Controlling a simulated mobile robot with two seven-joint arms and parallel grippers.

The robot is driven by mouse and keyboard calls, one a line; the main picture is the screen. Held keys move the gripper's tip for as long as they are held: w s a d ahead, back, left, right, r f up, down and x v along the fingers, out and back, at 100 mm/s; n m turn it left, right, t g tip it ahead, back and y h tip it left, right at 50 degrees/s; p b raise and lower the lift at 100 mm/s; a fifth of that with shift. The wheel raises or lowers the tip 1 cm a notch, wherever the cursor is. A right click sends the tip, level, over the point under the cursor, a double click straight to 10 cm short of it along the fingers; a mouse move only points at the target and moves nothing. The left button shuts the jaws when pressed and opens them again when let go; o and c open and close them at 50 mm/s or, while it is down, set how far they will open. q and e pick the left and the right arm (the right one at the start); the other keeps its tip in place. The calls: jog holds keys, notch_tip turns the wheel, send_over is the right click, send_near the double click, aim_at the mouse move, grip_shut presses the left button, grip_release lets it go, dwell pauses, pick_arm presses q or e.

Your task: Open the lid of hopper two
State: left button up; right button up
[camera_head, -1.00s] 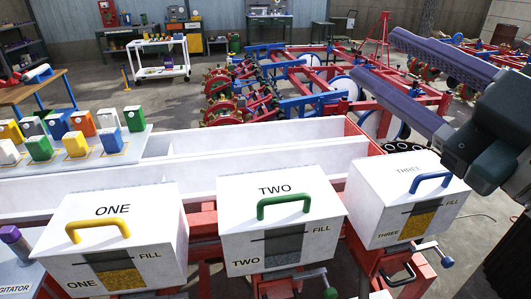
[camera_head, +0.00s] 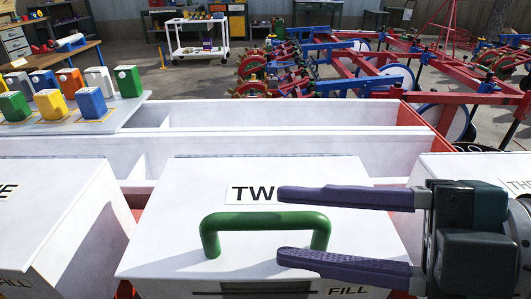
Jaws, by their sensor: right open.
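Hopper two (camera_head: 170,215) is a white box in the middle of the head view, with its lid down and a partly covered "TWO" label (camera_head: 240,194). A green handle (camera_head: 265,219) stands up on the lid. My right gripper (camera_head: 279,223) comes in from the right and is open. In the picture, one purple finger lies above the handle's right part and the other lies below it, overlapping the lid. I cannot tell whether the fingers touch the handle. My left gripper is not in view.
Hopper one (camera_head: 60,220) stands at the left and hopper three (camera_head: 440,166) at the right, partly behind my gripper. A long white trough (camera_head: 300,150) runs behind them. Several colored canisters (camera_head: 90,103) stand on a table at the back left.

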aim_at(288, 224)
jog(key=x, duration=0.4)
grip_shut()
dwell(0.4)
dwell(1.0)
